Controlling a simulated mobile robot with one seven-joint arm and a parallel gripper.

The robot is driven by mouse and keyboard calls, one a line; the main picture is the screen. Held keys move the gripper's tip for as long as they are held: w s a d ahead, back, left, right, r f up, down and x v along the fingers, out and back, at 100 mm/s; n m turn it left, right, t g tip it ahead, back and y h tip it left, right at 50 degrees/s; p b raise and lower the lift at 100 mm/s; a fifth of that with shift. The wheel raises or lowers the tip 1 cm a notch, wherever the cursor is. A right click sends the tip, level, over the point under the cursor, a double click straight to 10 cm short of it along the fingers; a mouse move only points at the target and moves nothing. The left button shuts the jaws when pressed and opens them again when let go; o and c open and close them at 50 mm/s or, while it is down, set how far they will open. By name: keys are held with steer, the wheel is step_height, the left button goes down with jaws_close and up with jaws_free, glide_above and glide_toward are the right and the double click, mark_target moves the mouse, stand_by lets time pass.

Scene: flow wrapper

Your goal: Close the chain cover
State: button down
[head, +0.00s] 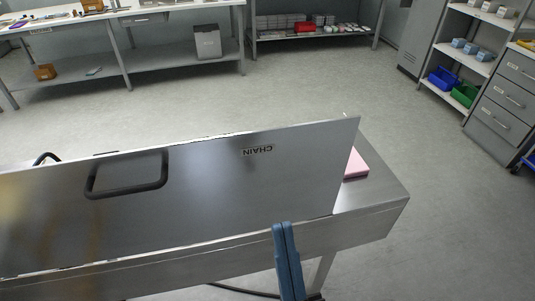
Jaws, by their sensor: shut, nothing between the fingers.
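The chain cover (220,195) is a long, flat metal panel with a black bar handle (128,175) and the word CHAIN, which reads upside down. It stands raised and tilted along the metal machine body (372,205), not lying flat. My gripper (283,226) is blue, with its fingers together and nothing between them. In the picture its tips overlap the front side of the machine, just below the cover's lower edge near the right end. I cannot tell whether they touch the metal.
A pink block (356,164) sits on the machine top behind the cover's right end. A workbench (130,62) stands at the back left, and a shelf unit (455,52) and drawers (505,95) stand at the right. The floor around the machine is clear.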

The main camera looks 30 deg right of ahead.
mark_target(265, 159)
steer(key=shift+w+d+r+p, duration=0.5)
steer(key=shift+w+r, duration=0.5)
steer(key=shift+w, duration=0.55)
steer(key=shift+w+d+r+p, duration=0.45)
steer(key=shift+w+r, duration=0.5)
steer(key=shift+w, duration=0.6)
steer(key=shift+w+d+r+p, duration=0.5)
steer(key=shift+w+r, duration=0.5)
steer(key=shift+w, duration=0.55)
